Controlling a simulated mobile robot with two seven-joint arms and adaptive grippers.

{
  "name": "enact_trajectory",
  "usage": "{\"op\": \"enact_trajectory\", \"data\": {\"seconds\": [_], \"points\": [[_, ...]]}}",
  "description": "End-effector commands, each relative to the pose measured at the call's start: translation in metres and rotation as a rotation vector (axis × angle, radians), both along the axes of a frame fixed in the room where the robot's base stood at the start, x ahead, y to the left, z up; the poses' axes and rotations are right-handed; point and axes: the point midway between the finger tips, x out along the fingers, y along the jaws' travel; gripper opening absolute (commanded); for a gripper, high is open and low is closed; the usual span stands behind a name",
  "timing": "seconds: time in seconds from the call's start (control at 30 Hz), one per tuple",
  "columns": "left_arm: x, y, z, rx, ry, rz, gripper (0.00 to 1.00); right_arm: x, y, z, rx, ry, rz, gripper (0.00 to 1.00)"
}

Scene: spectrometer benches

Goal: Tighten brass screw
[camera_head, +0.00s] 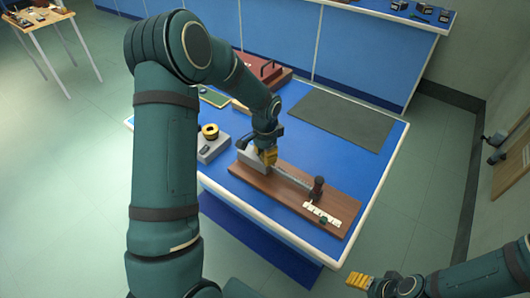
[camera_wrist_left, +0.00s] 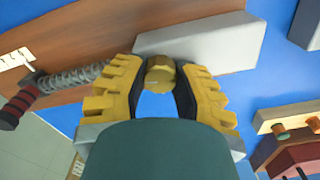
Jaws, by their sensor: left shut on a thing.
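The brass screw (camera_wrist_left: 160,74) shows in the left wrist view as a round brass head next to the grey block (camera_wrist_left: 205,42). My left gripper (camera_wrist_left: 158,65) has its yellow fingers closed on both sides of the head. In the head view my left gripper (camera_head: 264,157) is at the left end of the wooden board (camera_head: 278,190), over the grey block, and hides the screw. The board lies on the blue table. My right gripper (camera_head: 359,281) is low at the right, off the table's near edge; its opening cannot be made out.
A grey rod (camera_head: 293,178) runs along the board to a dark red handle (camera_head: 317,187) near a white labelled strip (camera_head: 323,217). A grey box with a brass ring (camera_head: 210,131) stands left of the board. A dark mat (camera_head: 340,121) and a red case (camera_head: 262,77) lie farther back.

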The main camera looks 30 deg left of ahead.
Motion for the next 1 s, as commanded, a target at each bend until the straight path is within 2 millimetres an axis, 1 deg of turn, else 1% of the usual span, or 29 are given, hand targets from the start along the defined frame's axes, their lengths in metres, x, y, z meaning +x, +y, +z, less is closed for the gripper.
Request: {"op": "enact_trajectory", "data": {"seconds": [0.2, 0.5, 0.73, 1.0], "points": [[0.0007, -0.0002, 0.001, 0.0, -0.002, -0.165, 0.0, 0.0022, -0.0004, 0.0071, -0.001, -0.005, -0.004, 0.69], [0.0009, -0.001, 0.0006, 0.0, -0.003, -0.306, 0.0, 0.0039, -0.0007, 0.0116, -0.002, -0.009, -0.007, 0.69], [0.0009, -0.0011, 0.0002, 0.0, -0.003, -0.344, 0.0, 0.0045, -0.0008, 0.0125, -0.002, -0.01, -0.008, 0.69], [0.0009, -0.0014, 0.0, 0.0, -0.003, -0.349, 0.0, 0.0046, -0.0008, 0.0126, -0.002, -0.011, -0.008, 0.69]]}}
